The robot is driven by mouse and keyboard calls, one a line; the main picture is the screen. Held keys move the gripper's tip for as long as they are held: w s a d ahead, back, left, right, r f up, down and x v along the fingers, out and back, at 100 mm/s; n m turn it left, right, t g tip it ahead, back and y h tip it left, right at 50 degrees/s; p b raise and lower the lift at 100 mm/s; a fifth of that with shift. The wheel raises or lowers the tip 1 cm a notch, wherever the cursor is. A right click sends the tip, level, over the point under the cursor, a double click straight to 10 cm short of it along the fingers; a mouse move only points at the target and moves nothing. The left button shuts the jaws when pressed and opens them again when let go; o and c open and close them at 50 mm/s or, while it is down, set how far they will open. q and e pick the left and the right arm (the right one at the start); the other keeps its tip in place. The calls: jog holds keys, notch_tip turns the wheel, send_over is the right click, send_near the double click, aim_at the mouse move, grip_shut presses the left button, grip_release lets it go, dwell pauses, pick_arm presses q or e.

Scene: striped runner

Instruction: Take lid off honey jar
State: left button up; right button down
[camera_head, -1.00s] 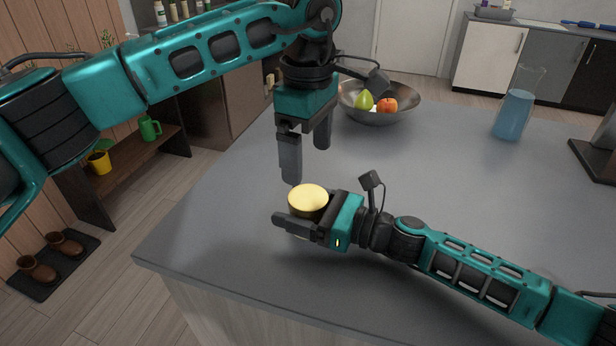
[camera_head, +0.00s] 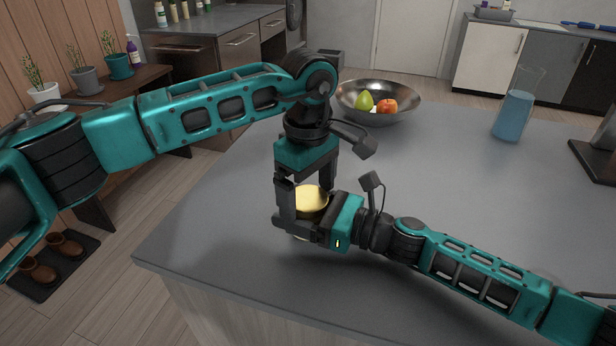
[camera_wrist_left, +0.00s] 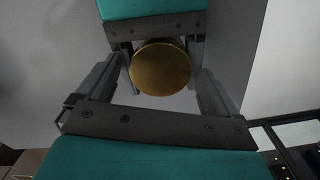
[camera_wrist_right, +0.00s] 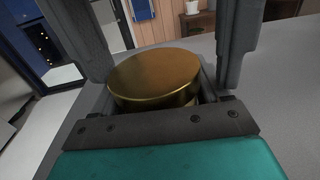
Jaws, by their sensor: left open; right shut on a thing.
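The honey jar stands on the grey counter, mostly hidden by my grippers; its round gold lid (camera_head: 311,199) is on top. The lid (camera_wrist_left: 160,69) also shows from above in the left wrist view and close up in the right wrist view (camera_wrist_right: 154,78). My right gripper (camera_head: 283,226) comes from the right and is shut on the jar below the lid. My left gripper (camera_head: 306,192) points down from above, open, with its fingers on either side of the lid. In the left wrist view, gaps show between the left fingers and the lid.
A metal bowl (camera_head: 395,116) with a green pear (camera_head: 364,102) and an orange-red fruit (camera_head: 387,107) stands behind the grippers. A glass pitcher of blue liquid (camera_head: 514,113) is at the right back. The grey counter (camera_head: 450,180) between is clear.

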pick_arm(q)
jog(key=shift+c, duration=0.2)
jog(key=c, duration=1.1)
jog(key=n, duration=0.5)
jog(key=shift+n, duration=0.4)
jog(key=n, duration=0.4)
jog(key=shift+n, duration=0.3)
jog(key=o, duration=1.2)
jog(key=shift+s, duration=0.1)
jog(key=shift+c, duration=0.2)
